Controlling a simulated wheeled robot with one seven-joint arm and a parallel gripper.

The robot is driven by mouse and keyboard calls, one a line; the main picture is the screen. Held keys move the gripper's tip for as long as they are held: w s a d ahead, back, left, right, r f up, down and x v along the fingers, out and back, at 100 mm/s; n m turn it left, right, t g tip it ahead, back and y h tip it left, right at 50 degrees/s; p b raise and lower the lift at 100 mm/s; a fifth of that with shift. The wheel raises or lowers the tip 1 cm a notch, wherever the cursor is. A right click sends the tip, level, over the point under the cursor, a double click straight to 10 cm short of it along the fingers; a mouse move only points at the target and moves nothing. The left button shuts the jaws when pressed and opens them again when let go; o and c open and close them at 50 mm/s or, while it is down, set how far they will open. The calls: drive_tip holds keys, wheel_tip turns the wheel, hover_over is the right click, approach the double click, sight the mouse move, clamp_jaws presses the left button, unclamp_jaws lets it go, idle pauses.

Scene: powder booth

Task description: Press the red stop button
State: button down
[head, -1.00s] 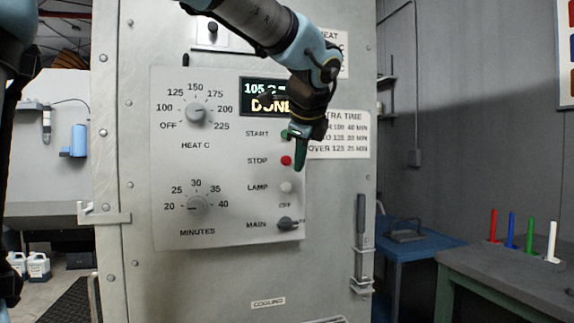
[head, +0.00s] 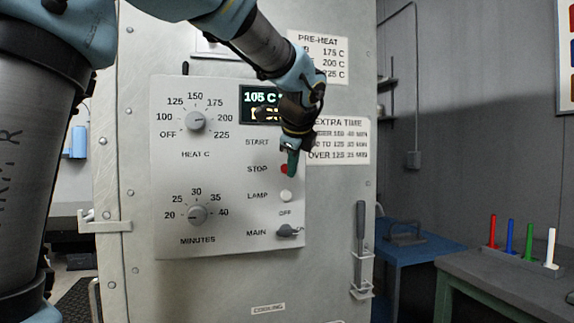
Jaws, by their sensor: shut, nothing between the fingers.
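The red stop button (head: 284,169) is on the grey control panel (head: 230,222), right of the word STOP, between START and LAMP. Its right part is hidden behind my gripper. My gripper (head: 292,172) is shut and empty, pointing down in front of the panel, with its dark green tip overlapping the right side of the red button. I cannot tell from this view whether the tip touches it. The start button is hidden behind my gripper.
A white lamp button (head: 286,196) sits just below, and the main switch (head: 288,231) under that. Left are the heat dial (head: 195,121) and minutes dial (head: 197,215). The display (head: 262,104) is partly covered by my gripper. A lever handle (head: 361,240) stands to the right.

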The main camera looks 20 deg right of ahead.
sight(286, 169)
drive_tip(key=shift+w+d+p, duration=0.15)
drive_tip(key=shift+w+p, duration=0.4)
drive_tip(key=shift+w, duration=0.55)
drive_tip(key=shift+w, duration=0.15)
idle(1.2)
drive_tip(key=shift+w+p, duration=0.3)
drive_tip(key=shift+p, duration=0.1)
drive_tip(key=shift+w+d+p, duration=0.1)
drive_tip(key=shift+w+p, duration=0.3)
drive_tip(key=shift+w, duration=0.05)
idle(0.5)
drive_tip(key=shift+s, duration=0.1)
drive_tip(key=shift+s+b, duration=0.45)
drive_tip(key=shift+s, duration=0.35)
